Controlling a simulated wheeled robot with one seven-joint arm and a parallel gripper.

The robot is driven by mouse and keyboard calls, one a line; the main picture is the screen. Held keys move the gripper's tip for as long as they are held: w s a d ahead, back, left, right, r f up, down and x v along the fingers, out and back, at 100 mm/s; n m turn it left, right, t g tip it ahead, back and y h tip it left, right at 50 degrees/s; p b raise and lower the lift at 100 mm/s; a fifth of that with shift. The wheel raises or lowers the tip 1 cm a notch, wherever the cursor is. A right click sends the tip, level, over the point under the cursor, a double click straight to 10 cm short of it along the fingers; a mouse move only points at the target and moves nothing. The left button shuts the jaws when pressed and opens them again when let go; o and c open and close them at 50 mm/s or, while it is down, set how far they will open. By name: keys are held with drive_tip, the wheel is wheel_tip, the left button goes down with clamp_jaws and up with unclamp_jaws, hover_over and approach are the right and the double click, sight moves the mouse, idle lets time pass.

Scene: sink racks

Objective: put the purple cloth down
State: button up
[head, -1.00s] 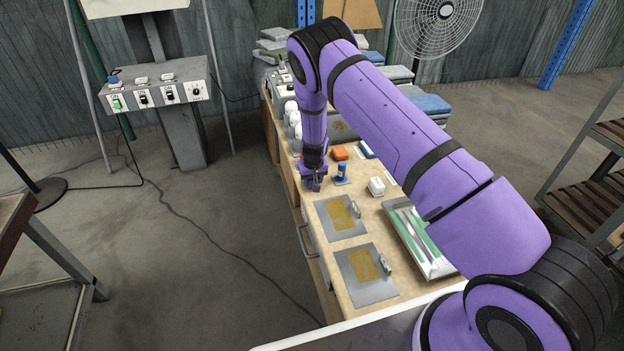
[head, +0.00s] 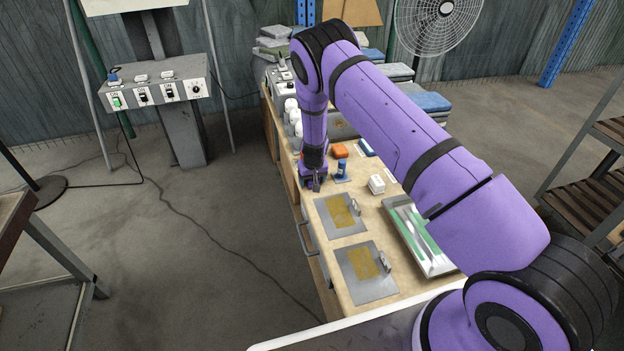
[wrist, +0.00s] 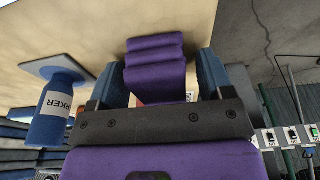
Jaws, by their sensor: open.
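The purple cloth (wrist: 155,66) shows folded in layers in the wrist view, at the bare wooden surface. It lies between the two blue-padded fingers of my gripper (wrist: 160,76), with gaps visible on both sides. My gripper is open around it. In the head view my gripper (head: 316,184) is low at the left edge of the bench, pointing down. There I cannot tell the cloth from my purple gripper parts.
A blue marker bottle (head: 342,170) stands close right of my gripper; it also shows in the wrist view (wrist: 55,108). An orange block (head: 340,151) and a white box (head: 377,184) are nearby. Metal plates (head: 341,215) and a tray (head: 418,238) lie nearer.

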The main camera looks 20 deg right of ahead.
drive_tip(key=s+r+y, duration=0.1)
drive_tip(key=s+r, duration=0.3)
drive_tip(key=r, duration=1.3)
drive_tip(key=s+r+y, duration=0.1)
drive_tip(key=s+r, duration=0.3)
drive_tip(key=r, duration=1.2)
drive_tip(key=s+d+r+t, duration=0.1)
drive_tip(key=s+d+r, duration=0.2)
drive_tip(key=s+r, duration=0.9)
drive_tip(key=s+d+r, duration=0.1)
drive_tip(key=s+r, duration=0.3)
drive_tip(key=s, duration=0.5)
drive_tip(key=s+d+r+t+h, duration=0.1)
drive_tip(key=s+r, duration=0.3)
drive_tip(key=s, duration=0.5)
drive_tip(key=s+d+r+t+h, duration=0.1)
drive_tip(key=s+r, duration=0.3)
drive_tip(key=s, duration=0.6)
drive_tip(key=shift+d, duration=0.45)
drive_tip(key=shift+c, duration=0.5)
